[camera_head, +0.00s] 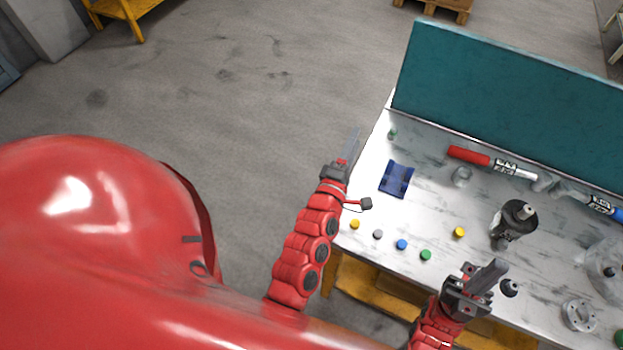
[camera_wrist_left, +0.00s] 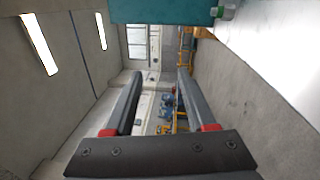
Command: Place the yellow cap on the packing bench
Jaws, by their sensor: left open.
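Two yellow caps stand on the white bench top (camera_head: 433,195). One yellow cap (camera_head: 355,224) is near the left front corner, beside my left forearm. The other yellow cap (camera_head: 459,232) is further right, left of a black motor part. My left gripper (camera_head: 349,148) is over the bench's left edge, beyond the near yellow cap. In the left wrist view its fingers (camera_wrist_left: 158,95) are spread with nothing between them. My right gripper (camera_head: 488,275) is at the bench's front edge, right of and nearer than the second yellow cap. Its finger gap is not clear.
Grey (camera_head: 378,234), blue (camera_head: 401,244) and green (camera_head: 425,255) caps line the front. A blue holder (camera_head: 396,179) lies at the left. A black motor part (camera_head: 514,220), a red marker-like tube (camera_head: 469,156) and clear parts occupy the right. A teal panel (camera_head: 500,75) closes the back. Floor left is clear.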

